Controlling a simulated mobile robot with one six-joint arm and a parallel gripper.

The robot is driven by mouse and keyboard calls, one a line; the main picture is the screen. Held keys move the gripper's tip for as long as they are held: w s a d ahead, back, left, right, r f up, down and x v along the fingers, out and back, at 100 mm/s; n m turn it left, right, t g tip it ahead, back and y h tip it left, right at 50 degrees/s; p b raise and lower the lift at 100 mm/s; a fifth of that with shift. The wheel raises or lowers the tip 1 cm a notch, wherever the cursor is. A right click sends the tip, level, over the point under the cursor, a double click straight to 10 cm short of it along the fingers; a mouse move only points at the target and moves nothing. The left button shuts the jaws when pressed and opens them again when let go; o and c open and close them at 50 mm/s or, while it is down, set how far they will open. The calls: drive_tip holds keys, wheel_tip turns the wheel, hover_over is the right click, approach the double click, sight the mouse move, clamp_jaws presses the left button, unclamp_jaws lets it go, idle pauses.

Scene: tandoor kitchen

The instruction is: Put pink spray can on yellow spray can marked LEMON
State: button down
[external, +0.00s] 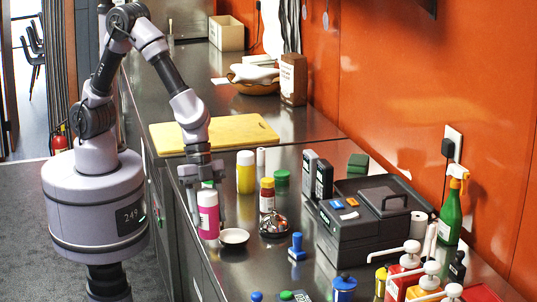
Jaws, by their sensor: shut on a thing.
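The pink spray can (208,222) is upright in my gripper (208,200), near the counter's left front edge. My gripper points down and is shut on the can's upper part, around its white top. Whether the can's base touches the counter is hard to tell. A yellow spray can (246,178) with a white cap stands upright on the counter, behind and to the right of the pink can, apart from it. Lettering on it is too small to read.
A red-and-yellow jar (267,196) and a green-lidded jar (281,180) stand right of the yellow can. A yellow cutting board (222,133) lies behind. A dark machine (365,235) fills the right side.

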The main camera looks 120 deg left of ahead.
drive_tip(key=shift+s+r, duration=0.15)
drive_tip(key=shift+s, duration=0.25)
wheel_tip(320, 180, up, 18)
drive_tip(key=s+a+n+y+p, duration=0.1)
drive_tip(key=s+a+n, duration=0.1)
drive_tip(key=s+a, duration=0.35)
drive_tip(key=s+a+n+t+p, duration=0.1)
drive_tip(key=s+a+n, duration=0.1)
drive_tip(key=a, duration=0.6)
drive_tip(key=s+a+n+y+p, duration=0.1)
drive_tip(key=s+a+p, duration=0.15)
drive_tip(key=a, duration=0.45)
drive_tip(key=s+a+n+y+p, duration=0.15)
drive_tip(key=s+a+n, duration=0.4)
drive_tip(key=s, duration=0.75)
drive_tip(key=m+p, duration=0.1)
drive_tip(key=p, duration=0.1)
hover_over(246, 153)
drive_tip(key=shift+f, duration=5.3)
